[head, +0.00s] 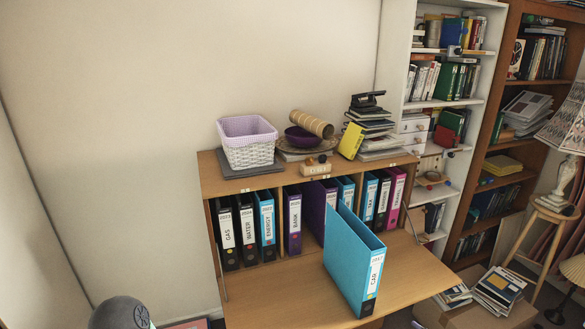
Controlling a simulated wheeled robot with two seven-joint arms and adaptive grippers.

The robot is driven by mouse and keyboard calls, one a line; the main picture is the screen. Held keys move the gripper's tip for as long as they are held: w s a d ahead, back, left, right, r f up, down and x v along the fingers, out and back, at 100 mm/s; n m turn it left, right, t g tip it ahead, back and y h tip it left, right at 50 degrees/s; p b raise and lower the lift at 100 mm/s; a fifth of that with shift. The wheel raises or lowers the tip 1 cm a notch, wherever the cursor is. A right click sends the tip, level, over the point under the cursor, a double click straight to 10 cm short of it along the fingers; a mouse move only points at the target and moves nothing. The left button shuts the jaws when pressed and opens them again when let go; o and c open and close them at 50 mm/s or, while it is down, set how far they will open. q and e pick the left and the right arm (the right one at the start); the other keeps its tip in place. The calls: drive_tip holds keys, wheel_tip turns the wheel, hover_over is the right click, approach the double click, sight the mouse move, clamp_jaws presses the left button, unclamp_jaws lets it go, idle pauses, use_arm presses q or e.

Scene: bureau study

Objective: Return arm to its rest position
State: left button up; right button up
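Neither of my grippers shows in the head view. A rounded grey part with a round mark at the bottom left edge looks like a link of my own arm. A light blue binder labelled CAR (355,262) stands upright on the fold-down desk leaf (285,295), with nothing holding it. Behind it, several binders stand in the bureau's compartments, among them GAS (227,235), WATER (247,232), ENERGY (266,226) and BANK (293,222).
On the bureau top (212,178) are a white wicker basket (247,145), a purple bowl (302,138) and a stack of books (372,128). Bookshelves (508,110) stand at the right. A cardboard box (470,315) with books is on the floor. The leaf's left part is clear.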

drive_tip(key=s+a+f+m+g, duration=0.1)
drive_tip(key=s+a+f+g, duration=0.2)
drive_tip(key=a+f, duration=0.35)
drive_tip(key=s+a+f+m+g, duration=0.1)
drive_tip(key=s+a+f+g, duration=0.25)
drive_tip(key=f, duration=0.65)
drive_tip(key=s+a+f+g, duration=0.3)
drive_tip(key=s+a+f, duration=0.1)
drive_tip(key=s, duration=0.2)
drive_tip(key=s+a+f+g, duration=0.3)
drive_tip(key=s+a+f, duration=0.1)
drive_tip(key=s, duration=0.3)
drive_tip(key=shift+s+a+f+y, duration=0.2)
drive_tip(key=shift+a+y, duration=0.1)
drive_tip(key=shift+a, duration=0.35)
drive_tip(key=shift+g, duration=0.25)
